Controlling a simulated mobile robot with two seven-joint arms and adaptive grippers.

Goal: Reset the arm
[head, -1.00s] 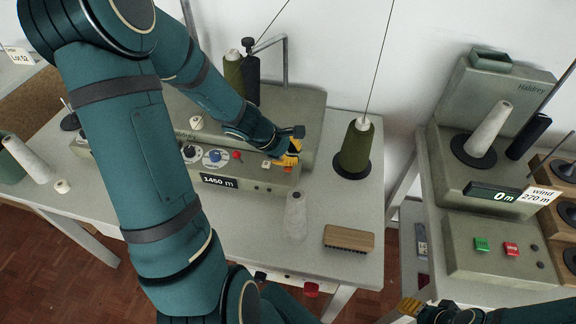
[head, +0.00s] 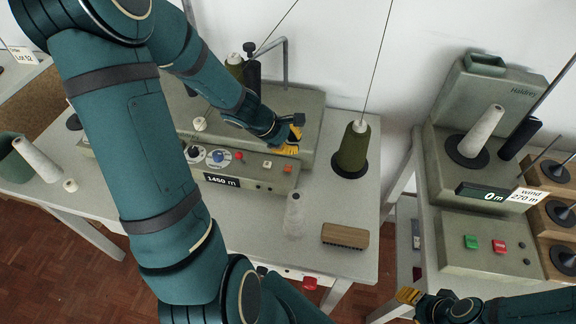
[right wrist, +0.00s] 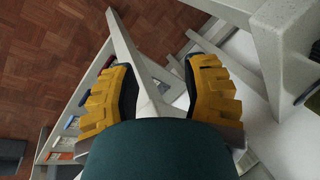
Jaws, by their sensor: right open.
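My left arm (head: 150,160) reaches across the left table. Its gripper (head: 288,146) is over the grey machine (head: 308,135), near the red button on its front; the fingers are seen partly from behind, so their opening and any contact are unclear. My right gripper (head: 408,297) is low at the bottom right, in front of the gap between the two stations. In the right wrist view the right gripper (right wrist: 158,80) has its yellow fingers wide apart with nothing between them; table legs and floor show beyond.
The winder (head: 455,225) with green and red buttons is on the right. Table edges are close to the right gripper.

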